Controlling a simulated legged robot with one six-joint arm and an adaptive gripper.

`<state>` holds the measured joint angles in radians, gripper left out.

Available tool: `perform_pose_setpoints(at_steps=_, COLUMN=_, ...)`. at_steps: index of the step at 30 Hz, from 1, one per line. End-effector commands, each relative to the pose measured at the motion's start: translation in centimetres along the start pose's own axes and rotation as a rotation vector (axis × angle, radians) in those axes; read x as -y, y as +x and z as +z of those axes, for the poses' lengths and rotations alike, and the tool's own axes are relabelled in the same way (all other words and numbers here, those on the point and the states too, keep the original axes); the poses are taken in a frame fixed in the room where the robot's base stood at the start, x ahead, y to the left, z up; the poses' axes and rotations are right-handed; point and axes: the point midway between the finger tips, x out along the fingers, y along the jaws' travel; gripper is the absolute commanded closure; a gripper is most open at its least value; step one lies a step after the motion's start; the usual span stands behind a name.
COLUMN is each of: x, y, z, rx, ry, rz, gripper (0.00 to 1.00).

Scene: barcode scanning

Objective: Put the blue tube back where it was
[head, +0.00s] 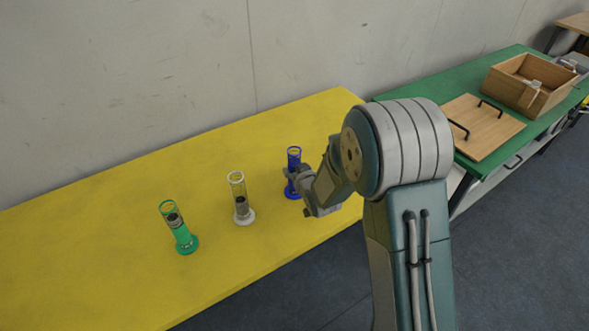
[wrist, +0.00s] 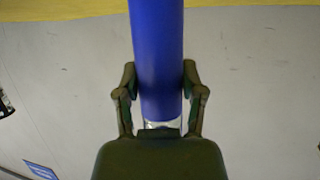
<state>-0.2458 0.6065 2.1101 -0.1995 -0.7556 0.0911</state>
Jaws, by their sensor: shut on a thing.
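My gripper (head: 293,180) is shut on the blue tube (wrist: 158,60), with one finger on each side of it in the wrist view. The tube runs from the top edge of that view down to the palm, with a pale band at its near end. In the head view my gripper is at the blue stand (head: 294,152), at the right of the three stands on the yellow table (head: 120,190). The stand's upper rings and part of its blue base show. My gripper hides its middle, so I cannot tell how far the tube is inside.
A white stand (head: 243,217) and a green stand (head: 186,243) are to the left of my gripper, each holding something grey. A green bench (head: 462,182) at the right carries a wooden board with black handles (head: 478,128) and an open wooden box (head: 518,97). A concrete wall is behind.

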Motion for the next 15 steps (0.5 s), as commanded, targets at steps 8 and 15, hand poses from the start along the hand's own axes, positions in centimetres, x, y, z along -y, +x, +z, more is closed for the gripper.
perform_pose_setpoints(at_steps=8, x=0.0, y=0.04, z=0.11, rx=0.0, ry=0.0, rz=0.0, gripper=0.44)
perform_pose_setpoints(at_steps=15, x=-0.01, y=0.03, z=0.08, rx=0.0, ry=0.0, rz=0.0, gripper=0.14)
